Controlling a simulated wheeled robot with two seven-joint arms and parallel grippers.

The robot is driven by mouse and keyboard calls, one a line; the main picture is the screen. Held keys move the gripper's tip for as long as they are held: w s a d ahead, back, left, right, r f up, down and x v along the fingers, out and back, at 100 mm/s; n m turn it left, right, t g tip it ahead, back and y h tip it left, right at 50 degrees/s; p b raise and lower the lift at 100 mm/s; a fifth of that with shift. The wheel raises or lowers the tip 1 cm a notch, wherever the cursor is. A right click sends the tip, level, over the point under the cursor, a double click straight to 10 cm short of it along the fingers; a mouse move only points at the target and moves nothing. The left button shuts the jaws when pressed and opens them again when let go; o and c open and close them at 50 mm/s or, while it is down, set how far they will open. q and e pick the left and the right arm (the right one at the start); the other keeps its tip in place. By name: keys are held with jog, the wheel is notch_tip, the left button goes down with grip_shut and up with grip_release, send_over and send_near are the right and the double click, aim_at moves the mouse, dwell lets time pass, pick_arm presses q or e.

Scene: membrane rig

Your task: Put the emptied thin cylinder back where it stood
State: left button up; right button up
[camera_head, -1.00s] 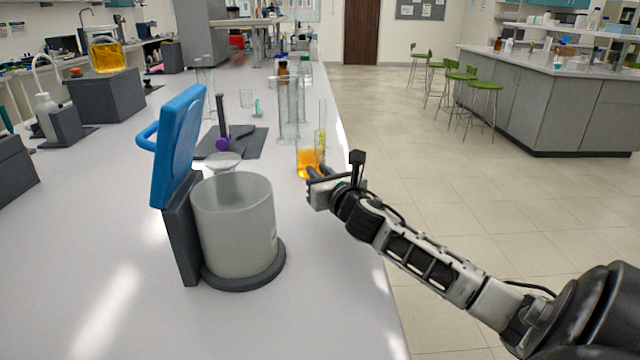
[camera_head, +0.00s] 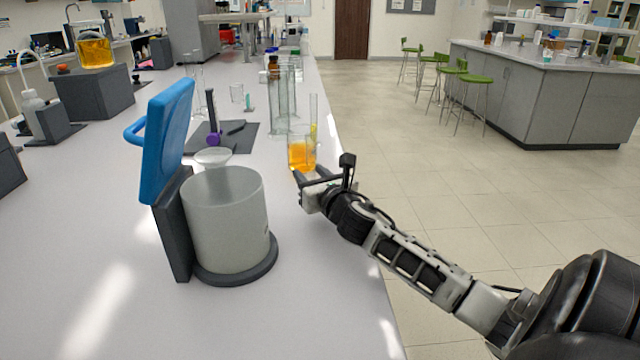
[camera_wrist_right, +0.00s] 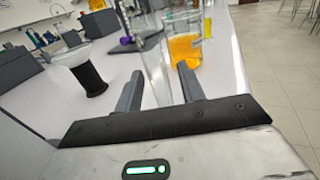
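A thin clear cylinder (camera_head: 313,108) stands upright on the bench, just behind and right of a beaker of orange liquid (camera_head: 301,155). Yellow shows low in it, also in the right wrist view (camera_wrist_right: 208,25). My right gripper (camera_head: 308,176) is low over the bench, just in front of the beaker. Its two fingers are apart in the right wrist view (camera_wrist_right: 160,84), with the beaker (camera_wrist_right: 184,46) beyond them. My left gripper is not in view.
Wider tall glass cylinders (camera_head: 282,98) stand behind the beaker. A frosted pot (camera_head: 226,220) with a raised blue lid (camera_head: 168,135) stands left of my right gripper. A dark mat (camera_head: 240,143) lies behind. The front bench is clear.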

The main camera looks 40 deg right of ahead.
jog(key=v, duration=1)
jog(key=shift+s, duration=0.25)
jog(key=shift+v, duration=0.8)
